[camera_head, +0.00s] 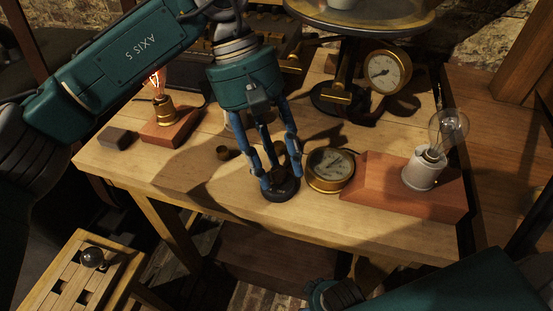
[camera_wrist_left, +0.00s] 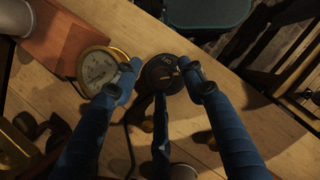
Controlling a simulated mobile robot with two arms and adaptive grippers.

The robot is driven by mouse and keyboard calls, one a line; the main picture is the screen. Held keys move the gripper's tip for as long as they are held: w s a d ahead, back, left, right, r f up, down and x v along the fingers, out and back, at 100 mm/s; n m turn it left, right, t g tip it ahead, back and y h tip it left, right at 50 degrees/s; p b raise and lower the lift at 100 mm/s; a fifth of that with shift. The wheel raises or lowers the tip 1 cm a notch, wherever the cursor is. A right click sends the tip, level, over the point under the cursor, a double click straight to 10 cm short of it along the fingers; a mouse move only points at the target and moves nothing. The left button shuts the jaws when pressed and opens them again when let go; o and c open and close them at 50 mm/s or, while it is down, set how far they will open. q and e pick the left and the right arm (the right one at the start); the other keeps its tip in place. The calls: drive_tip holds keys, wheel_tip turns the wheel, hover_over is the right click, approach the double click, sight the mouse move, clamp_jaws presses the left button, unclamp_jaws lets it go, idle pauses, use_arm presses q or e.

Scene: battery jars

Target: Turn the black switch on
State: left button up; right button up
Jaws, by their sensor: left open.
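The black switch (camera_head: 281,190) is a round, low black knob on the wooden table, near its front edge. In the left wrist view the switch (camera_wrist_left: 161,77) shows a small pale marking and a short yellowish line on top. My left gripper (camera_head: 281,177) points down over it, with its blue fingers spread open around the switch. In the wrist view the left gripper (camera_wrist_left: 160,70) has one fingertip on each side of the switch. I cannot tell whether the fingers touch it. My right gripper is not in view.
A brass gauge (camera_head: 330,169) lies close right of the switch. Beyond it, a clear bulb (camera_head: 448,131) stands on a reddish block (camera_head: 375,184). A glowing bulb (camera_head: 155,83) and a dark block (camera_head: 118,138) are at left. A dial scale (camera_head: 387,71) stands behind.

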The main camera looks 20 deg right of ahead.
use_arm(q)
drive_tip(key=v, duration=1.2)
drive_tip(key=shift+s, duration=0.1)
